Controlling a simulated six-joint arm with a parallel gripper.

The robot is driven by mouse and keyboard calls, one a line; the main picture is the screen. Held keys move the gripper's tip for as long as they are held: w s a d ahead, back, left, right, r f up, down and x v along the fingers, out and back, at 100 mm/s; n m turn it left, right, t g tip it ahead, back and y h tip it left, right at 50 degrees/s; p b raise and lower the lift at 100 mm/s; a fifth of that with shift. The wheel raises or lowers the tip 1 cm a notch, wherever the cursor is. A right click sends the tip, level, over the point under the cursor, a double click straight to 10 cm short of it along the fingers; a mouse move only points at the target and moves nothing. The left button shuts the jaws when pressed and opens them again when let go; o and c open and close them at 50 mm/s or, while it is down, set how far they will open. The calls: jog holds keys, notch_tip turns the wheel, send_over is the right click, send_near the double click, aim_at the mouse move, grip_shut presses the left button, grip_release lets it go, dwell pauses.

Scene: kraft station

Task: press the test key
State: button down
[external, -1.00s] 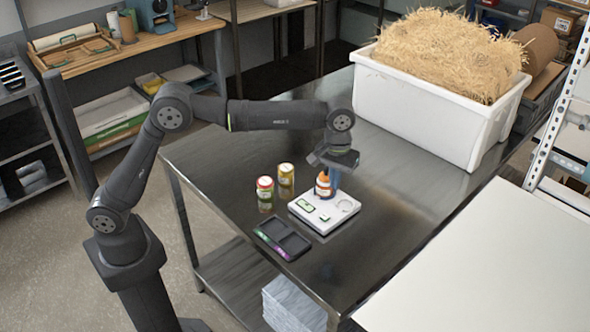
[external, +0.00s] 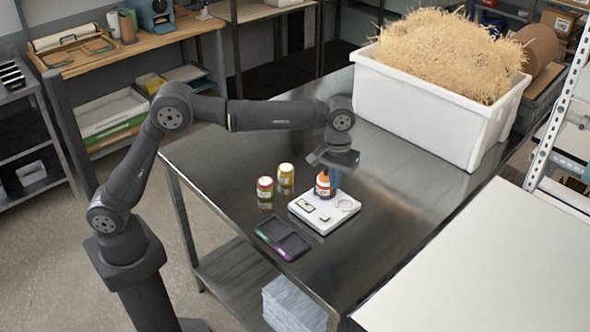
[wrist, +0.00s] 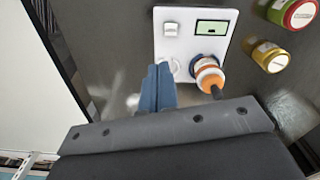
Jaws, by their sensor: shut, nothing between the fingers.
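A white test device (external: 336,217) lies flat on the steel table. It has a green-lit display (wrist: 212,27), a raised pale square key (wrist: 171,29) and a round ring mark (external: 345,205). The key also shows in the external view (external: 324,217).
A red-lidded jar (external: 265,192) and a yellow-lidded jar (external: 286,178) stand left of the device. A dark two-part tray (external: 283,238) lies at the table's front edge. A big white bin (external: 425,115) of straw stands behind. The table right of the device is clear.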

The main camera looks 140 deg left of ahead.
aim_at(325, 217)
jog(key=shift+s+d+f+n+t+y, duration=0.15)
jog(key=shift+s+f+n+t, duration=0.25)
jog(key=shift+n+t, duration=1)
jog(key=shift+s+d+f+n+t+y, duration=0.2)
jog(key=shift+s+n+t, duration=0.65)
jog(key=shift+t, duration=0.8)
jog(key=shift+s+d+f+n+t+y, duration=0.15)
jog(key=shift+s+f+n+t, duration=0.15)
jog(key=shift+n+t, duration=1.15)
jog(key=shift+f, duration=4.4)
jog(key=shift+f, duration=0.15)
jog(key=shift+f, duration=0.25)
